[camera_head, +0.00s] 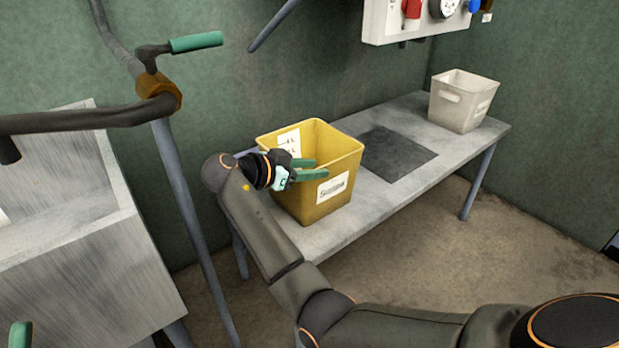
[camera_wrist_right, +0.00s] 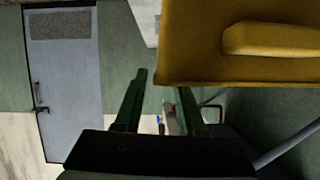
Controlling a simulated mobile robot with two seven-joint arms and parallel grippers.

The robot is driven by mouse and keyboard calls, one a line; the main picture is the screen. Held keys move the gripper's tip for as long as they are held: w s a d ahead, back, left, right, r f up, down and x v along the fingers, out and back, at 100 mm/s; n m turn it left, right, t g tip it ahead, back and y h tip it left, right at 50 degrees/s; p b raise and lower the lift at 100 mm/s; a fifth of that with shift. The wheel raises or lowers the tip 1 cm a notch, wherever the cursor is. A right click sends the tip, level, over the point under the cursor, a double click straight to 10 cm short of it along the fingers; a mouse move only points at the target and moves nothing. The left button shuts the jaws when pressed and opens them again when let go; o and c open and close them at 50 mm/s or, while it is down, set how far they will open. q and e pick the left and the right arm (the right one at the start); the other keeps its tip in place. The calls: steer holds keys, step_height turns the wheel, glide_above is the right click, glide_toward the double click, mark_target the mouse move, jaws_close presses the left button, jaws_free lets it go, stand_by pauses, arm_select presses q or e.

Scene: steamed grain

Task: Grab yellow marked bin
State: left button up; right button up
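The yellow bin (camera_head: 346,177) stands on the grey metal table at its near left end. White labels show on its inner wall and on its outer front side. My right gripper (camera_head: 322,168) is at the bin's left side, its two green fingers apart and nothing seen between them. In the head view the fingers overlap the bin's opening; I cannot tell whether they touch it. In the right wrist view the yellow bin (camera_wrist_right: 200,55) fills the upper right, above the spread fingers of the right gripper (camera_wrist_right: 160,90). My left gripper is not clearly seen.
A pale bin (camera_head: 457,108) stands at the table's far end. A dark plate (camera_head: 388,152) lies between the bins on the table (camera_head: 420,185). A socket box hangs on the wall.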

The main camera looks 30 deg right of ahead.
mark_target(328, 167)
steer(key=b+x, duration=0.1)
steer(key=x, duration=0.4)
steer(key=shift+s, duration=0.15)
jaws_close()
steer(key=shift+r, duration=0.1)
stand_by(1.1)
